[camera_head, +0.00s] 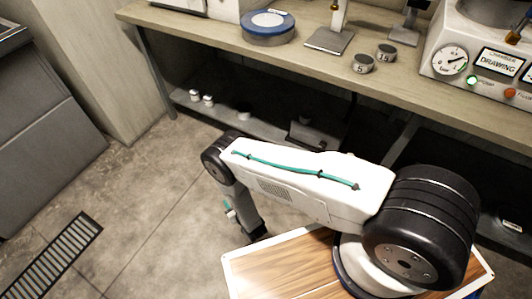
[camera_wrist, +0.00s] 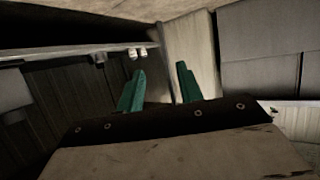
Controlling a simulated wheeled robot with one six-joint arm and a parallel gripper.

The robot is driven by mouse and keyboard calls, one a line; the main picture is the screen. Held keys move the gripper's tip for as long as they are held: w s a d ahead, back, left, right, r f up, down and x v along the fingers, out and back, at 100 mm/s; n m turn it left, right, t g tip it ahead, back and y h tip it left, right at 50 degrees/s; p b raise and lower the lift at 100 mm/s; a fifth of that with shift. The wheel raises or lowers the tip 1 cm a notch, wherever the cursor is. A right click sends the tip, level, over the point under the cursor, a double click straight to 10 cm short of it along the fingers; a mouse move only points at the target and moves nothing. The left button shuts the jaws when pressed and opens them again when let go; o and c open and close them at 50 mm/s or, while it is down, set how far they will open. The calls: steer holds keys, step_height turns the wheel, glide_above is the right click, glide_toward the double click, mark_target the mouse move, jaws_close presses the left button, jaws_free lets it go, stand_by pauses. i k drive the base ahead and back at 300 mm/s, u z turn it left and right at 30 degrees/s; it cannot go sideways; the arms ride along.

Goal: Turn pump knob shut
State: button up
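The pump unit (camera_head: 462,32) stands on the bench at the far right in the head view and is cut off by the picture edge. Its front has a round gauge (camera_head: 450,60), a lit green lamp, an orange lamp and a label reading "CHAMBER DRAWING". A small brass-coloured part shows at its upper right edge; I cannot tell whether it is the knob. My gripper (camera_wrist: 160,68) has two teal fingers standing apart, with nothing between them.
The wooden bench (camera_head: 290,58) carries a blue-rimmed round container (camera_head: 267,27), a metal stand (camera_head: 330,39) and two small dark weights (camera_head: 363,64). A lower shelf (camera_head: 230,122) holds small white items. Open floor (camera_head: 150,190) lies left of my arm, with a floor grate (camera_head: 52,260).

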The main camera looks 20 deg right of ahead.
mark_target(323, 144)
steer(key=u, duration=1.3)
steer(key=i, duration=1.4)
steer(key=z, duration=3.45)
